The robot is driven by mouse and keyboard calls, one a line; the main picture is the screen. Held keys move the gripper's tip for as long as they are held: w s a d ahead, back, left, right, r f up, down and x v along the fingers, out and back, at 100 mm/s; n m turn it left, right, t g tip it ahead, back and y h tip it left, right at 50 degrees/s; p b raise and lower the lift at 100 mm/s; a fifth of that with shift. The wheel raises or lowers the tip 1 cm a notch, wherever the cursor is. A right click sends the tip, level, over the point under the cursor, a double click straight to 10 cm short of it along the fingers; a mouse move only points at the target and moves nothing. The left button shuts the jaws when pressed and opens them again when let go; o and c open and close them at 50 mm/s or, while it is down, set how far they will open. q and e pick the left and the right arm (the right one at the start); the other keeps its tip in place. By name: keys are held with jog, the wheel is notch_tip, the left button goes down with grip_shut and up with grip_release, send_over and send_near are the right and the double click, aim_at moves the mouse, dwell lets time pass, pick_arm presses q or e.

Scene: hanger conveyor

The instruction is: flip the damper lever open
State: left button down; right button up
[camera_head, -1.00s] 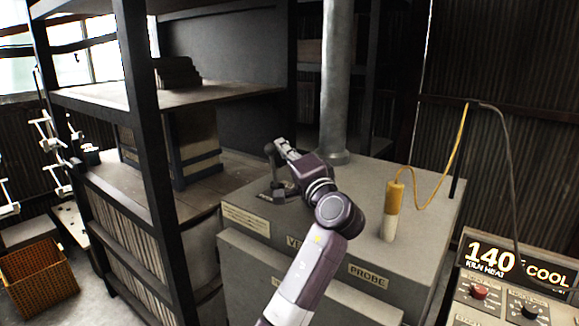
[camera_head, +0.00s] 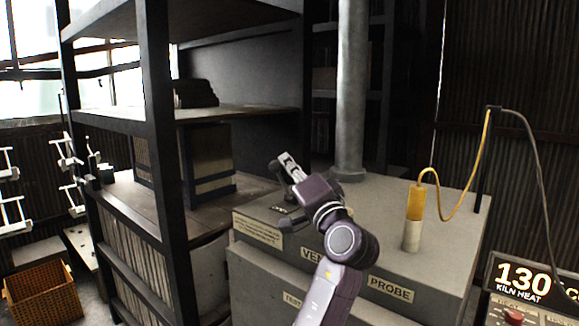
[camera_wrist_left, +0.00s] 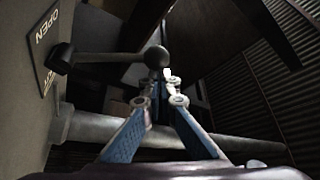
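The damper lever (camera_head: 274,168) is a dark bar with a round knob, standing up from the left part of the grey kiln top. The left wrist view shows its bar (camera_wrist_left: 108,58) running from a pivot at left to a knob near the fingertips. An OPEN label (camera_wrist_left: 42,28) is beside the pivot; a second label below it is partly hidden. My left gripper (camera_head: 292,166) is at the lever's upper end. Its fingers (camera_wrist_left: 160,92) look close together, with the knob just beyond the tips. I cannot tell whether they touch it. My right gripper is not in view.
A metal pipe (camera_head: 350,95) rises behind the lever. A yellow-handled probe (camera_head: 414,205) with a cable stands to the right. A dark shelf rack (camera_head: 160,130) is close on the left. An orange basket (camera_head: 42,292) sits at lower left.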

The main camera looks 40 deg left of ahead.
pick_arm(q)
jog(key=shift+s+a+f, duration=0.1)
jog(key=shift+a+f, duration=0.05)
jog(key=v, duration=1.2)
